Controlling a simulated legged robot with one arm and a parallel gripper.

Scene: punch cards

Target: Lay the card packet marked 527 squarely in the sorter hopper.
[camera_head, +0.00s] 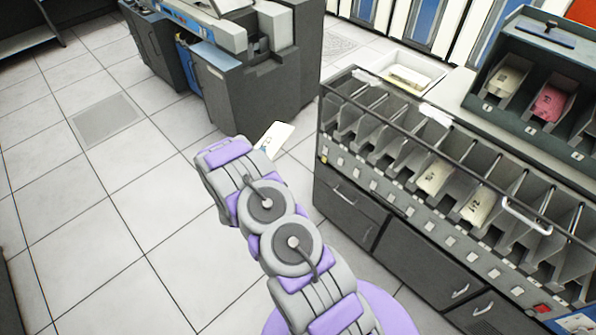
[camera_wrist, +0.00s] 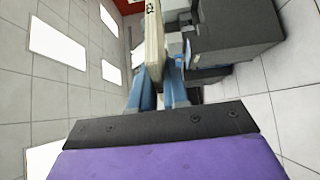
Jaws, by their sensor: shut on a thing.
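My gripper (camera_wrist: 158,88) shows two blue fingers in the wrist view, shut on a cream card packet (camera_wrist: 154,42). The packet stands on edge between them, and its dark marking is too cut off to read. In the head view the packet (camera_head: 275,137) sticks out past the end of my arm, above the floor and left of the sorter (camera_head: 345,190). I cannot tell which part is the hopper.
A pale tray (camera_head: 440,72) with a cream packet (camera_head: 408,77) stands behind the sorter. A dark rack (camera_head: 490,62) at the upper right holds a cream packet and a pink packet (camera_head: 550,103). A grey and blue machine (camera_head: 250,90) stands at the back. Tiled floor (camera_head: 110,220) on the left is clear.

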